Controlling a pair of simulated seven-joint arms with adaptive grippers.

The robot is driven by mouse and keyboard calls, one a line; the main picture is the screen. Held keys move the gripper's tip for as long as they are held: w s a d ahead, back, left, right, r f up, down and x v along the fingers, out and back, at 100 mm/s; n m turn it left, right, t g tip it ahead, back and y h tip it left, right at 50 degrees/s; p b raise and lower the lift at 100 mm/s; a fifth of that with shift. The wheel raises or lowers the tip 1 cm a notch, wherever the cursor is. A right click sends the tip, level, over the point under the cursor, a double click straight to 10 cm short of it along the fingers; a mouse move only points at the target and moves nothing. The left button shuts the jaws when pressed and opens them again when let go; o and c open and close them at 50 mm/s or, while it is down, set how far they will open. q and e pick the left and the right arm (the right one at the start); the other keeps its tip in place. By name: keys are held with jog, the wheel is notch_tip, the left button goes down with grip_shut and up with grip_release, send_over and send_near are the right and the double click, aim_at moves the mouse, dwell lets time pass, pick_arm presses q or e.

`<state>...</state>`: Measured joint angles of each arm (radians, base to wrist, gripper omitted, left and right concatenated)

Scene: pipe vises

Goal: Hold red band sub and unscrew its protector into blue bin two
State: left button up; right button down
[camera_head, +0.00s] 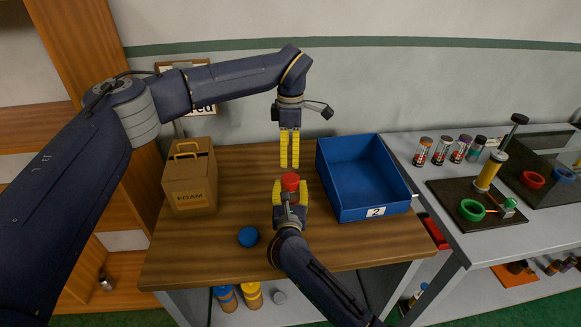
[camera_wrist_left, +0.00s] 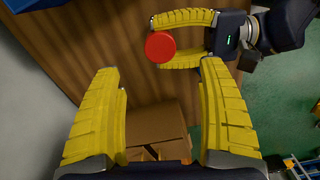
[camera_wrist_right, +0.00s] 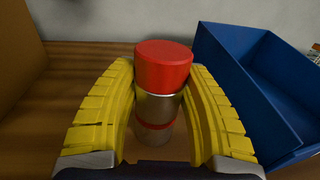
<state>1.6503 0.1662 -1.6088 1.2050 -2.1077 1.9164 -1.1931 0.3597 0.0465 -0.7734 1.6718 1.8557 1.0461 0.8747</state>
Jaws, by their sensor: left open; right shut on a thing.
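The red band sub (camera_wrist_right: 157,107) is a metal cylinder with a red band low on its body, upright in the right wrist view. A red protector (camera_wrist_right: 163,65) caps its top; it also shows in the head view (camera_head: 290,181) and the left wrist view (camera_wrist_left: 160,47). My right gripper (camera_head: 290,190) is shut around the sub, with yellow fingers on both sides. My left gripper (camera_head: 289,164) is open and empty, pointing down above and behind the red cap in the head view. Blue bin two (camera_head: 347,205), labelled 2, stands on the table just right of the grippers and looks empty.
A cardboard FOAM box (camera_head: 190,178) stands at the table's left. A loose blue cap (camera_head: 248,237) lies on the wooden table (camera_head: 195,250) at front left. A grey bench (camera_head: 460,235) at right carries several capped cylinders and a vise (camera_head: 486,178).

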aim_at(290, 178)
pick_arm(q)
jog(key=shift+m, duration=0.3)
notch_tip(290, 178, down, 11)
jog(key=shift+f, duration=0.15)
dwell(0.3)
jog(key=c, duration=1.4)
jog(key=o, duration=1.1)
jog(key=shift+o, duration=0.2)
